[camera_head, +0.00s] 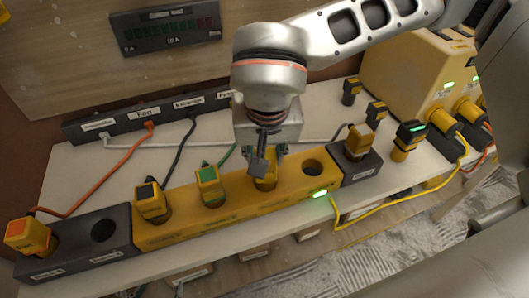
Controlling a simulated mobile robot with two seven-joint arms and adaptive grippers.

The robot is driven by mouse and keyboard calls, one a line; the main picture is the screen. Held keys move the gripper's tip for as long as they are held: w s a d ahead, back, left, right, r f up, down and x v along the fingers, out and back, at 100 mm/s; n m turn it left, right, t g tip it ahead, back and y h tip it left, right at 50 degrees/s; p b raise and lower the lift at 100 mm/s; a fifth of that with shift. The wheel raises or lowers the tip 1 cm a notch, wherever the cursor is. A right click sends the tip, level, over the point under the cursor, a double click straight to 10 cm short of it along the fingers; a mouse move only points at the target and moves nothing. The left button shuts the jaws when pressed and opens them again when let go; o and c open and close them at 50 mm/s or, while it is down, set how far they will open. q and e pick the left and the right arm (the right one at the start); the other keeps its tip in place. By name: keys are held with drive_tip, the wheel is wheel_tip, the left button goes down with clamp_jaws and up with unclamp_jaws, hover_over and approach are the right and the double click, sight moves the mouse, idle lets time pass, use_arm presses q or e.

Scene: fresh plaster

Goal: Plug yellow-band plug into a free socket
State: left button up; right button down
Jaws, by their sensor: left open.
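My left gripper (264,165) is open, pointing down over the yellow socket strip (235,207). Its fingers are beside a yellow plug (266,183) standing in the strip; the gripper hides its top, and I cannot tell if they touch. I cannot tell for certain which plug has the yellow band. A plug with a plain yellow-tan top (361,137) stands in the dark socket block at right. An empty socket (313,167) is at the right end of the yellow strip. Another empty socket (104,230) is in the left dark block (82,251). My right gripper is not seen.
A yellow box (408,75) is behind. Cables cross the white tabletop (75,180).

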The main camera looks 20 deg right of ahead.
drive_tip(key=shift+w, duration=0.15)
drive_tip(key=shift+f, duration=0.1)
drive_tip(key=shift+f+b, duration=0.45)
drive_tip(key=shift+b, duration=0.05)
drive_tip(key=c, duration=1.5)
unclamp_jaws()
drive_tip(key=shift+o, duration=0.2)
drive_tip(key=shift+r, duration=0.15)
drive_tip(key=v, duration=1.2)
